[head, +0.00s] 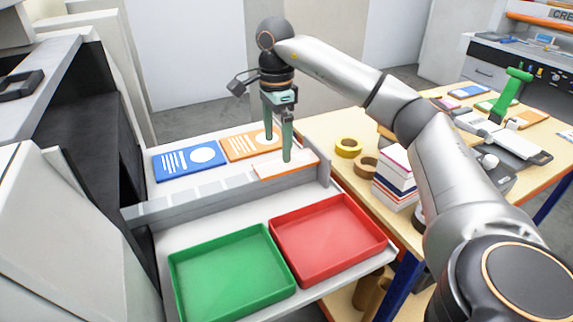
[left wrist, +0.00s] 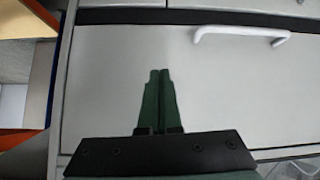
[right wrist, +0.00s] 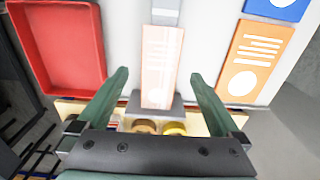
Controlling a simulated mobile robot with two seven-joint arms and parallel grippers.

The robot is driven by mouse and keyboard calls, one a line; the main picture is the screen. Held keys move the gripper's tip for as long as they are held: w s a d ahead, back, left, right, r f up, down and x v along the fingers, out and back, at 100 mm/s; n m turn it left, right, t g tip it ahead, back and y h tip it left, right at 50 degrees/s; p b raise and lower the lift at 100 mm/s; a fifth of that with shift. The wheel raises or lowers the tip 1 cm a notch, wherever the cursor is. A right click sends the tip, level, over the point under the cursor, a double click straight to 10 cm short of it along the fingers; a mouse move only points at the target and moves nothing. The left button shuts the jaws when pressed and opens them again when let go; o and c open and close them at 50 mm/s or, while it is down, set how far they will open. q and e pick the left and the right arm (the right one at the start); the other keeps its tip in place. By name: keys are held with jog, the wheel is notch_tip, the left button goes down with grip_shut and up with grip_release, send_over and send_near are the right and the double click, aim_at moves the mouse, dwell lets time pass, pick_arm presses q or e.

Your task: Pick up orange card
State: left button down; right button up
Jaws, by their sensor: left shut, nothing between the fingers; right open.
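A bright orange card (head: 240,147) with white stripes and a white disc lies on the white surface, right of a blue card (head: 190,160). It also shows at the right of the right wrist view (right wrist: 257,55). A paler, peach card (head: 268,167) sits nearer, at the right end of the grey rail. In the right wrist view the peach card (right wrist: 160,60) lies between the fingers, lengthwise. My right gripper (head: 278,147) is open, pointing down over the peach card; contact cannot be told. My left gripper (left wrist: 159,72) is shut and empty before a pale panel.
A green tray (head: 235,312) and a red tray (head: 283,268) stand in front of the grey rail (head: 190,205). A wooden table (head: 325,127) at right carries tape rolls (head: 348,148), stacked boxes (head: 396,180) and a green-handled tool (head: 510,95). A dark machine opening is at left.

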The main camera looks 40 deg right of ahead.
aim_at(278, 165)
notch_tip(278, 165, down, 5)
jog(key=shift+r, duration=0.1)
jog(key=c, duration=1.3)
jog(key=shift+o, duration=0.2)
